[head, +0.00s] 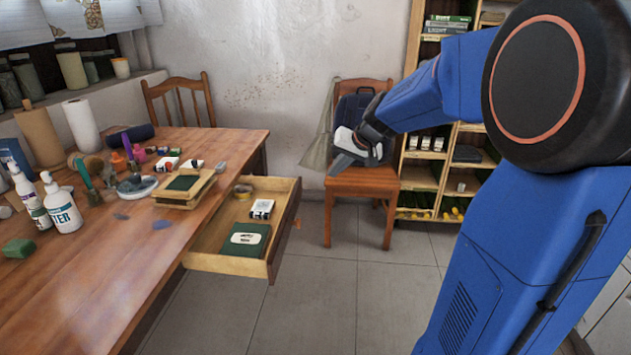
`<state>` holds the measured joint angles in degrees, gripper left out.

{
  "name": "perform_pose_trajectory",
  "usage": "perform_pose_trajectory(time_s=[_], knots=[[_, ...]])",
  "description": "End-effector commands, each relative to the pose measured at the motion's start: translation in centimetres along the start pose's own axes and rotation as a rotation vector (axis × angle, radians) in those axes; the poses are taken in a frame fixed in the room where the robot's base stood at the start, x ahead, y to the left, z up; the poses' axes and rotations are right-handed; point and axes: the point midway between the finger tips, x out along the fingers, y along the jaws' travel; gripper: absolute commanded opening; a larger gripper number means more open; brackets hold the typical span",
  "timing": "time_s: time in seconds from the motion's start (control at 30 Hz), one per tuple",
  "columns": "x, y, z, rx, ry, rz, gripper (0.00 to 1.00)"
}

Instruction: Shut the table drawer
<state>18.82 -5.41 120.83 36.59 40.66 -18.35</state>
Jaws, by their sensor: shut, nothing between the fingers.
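The wooden table (95,285) fills the left of the head view. Its drawer (222,263) is pulled out to the right, well open, with its front panel (286,228) facing right. My gripper (334,168) is shut and empty. In the picture it is right of and above the drawer front, apart from it, in front of the chair. The drawer's handle cannot be made out.
A wooden chair (362,184) with a dark backpack (352,108) stands behind my gripper. A wooden shelf (422,178) is at the back right. Bottles, a paper roll and several small items crowd the table's far side. Floor (315,290) right of the drawer is clear.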

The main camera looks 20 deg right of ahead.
Motion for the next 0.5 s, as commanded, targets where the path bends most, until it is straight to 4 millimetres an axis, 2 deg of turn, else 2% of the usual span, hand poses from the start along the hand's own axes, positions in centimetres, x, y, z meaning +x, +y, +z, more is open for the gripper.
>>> perform_pose_trajectory(time_s=[0.17,0.5], knots=[[1.9,0.0,0.1,0.000,-0.003,0.000,0.00],[7.8,0.0,0.2,-0.001,-0.005,0.001,0.00]])
